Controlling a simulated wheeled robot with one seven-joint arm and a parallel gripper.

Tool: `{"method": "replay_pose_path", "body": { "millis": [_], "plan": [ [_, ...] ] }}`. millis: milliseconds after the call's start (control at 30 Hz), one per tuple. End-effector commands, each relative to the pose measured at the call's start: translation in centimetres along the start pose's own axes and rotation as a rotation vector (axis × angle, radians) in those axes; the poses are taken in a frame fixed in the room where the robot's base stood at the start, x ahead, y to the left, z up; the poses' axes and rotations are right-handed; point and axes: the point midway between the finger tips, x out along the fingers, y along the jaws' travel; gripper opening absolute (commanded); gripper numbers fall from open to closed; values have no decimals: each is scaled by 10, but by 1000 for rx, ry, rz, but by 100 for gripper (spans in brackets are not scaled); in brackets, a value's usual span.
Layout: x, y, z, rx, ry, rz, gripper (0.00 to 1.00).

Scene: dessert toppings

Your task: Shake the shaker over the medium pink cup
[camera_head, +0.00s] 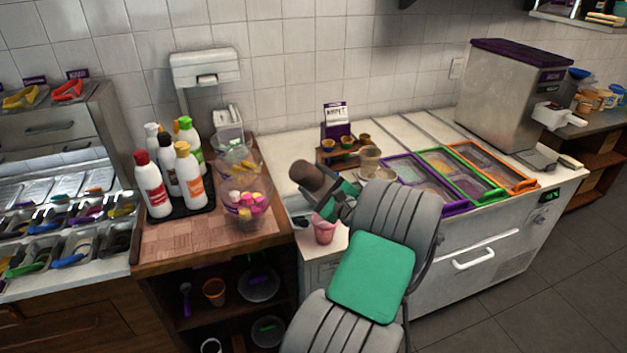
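The brown shaker (310,177) is a dark cylinder, tilted with one end toward the upper left. My gripper (335,193) holds it at its lower right end; the fingers are partly hidden by the shaker and my grey and green arm. The pink cup (325,233) stands upright on the left front part of the white counter. In the picture the shaker is above and slightly left of the cup. It does not touch the cup, and I cannot tell whether it is directly over it. The cup's contents are too small to make out.
Colour-framed freezer lids (462,172) lie to the right. Left is a wooden counter (210,245) with sauce bottles (152,185) and a clear bowl of pink and yellow items (232,215).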

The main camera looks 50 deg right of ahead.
Motion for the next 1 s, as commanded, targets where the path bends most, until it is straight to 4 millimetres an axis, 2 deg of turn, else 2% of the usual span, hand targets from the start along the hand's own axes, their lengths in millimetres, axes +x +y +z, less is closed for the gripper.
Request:
{"method": "replay_pose_path", "body": {
  "millis": [33,767,800,1000],
  "plan": [
    [0,-6,6,-2,-1,-1,8],
    [0,-40,44,-3,-1,-1,8],
    [0,-34,37,-1,0,-1,8],
    [0,-23,25,-2,-1,-1,8]
  ]
}}
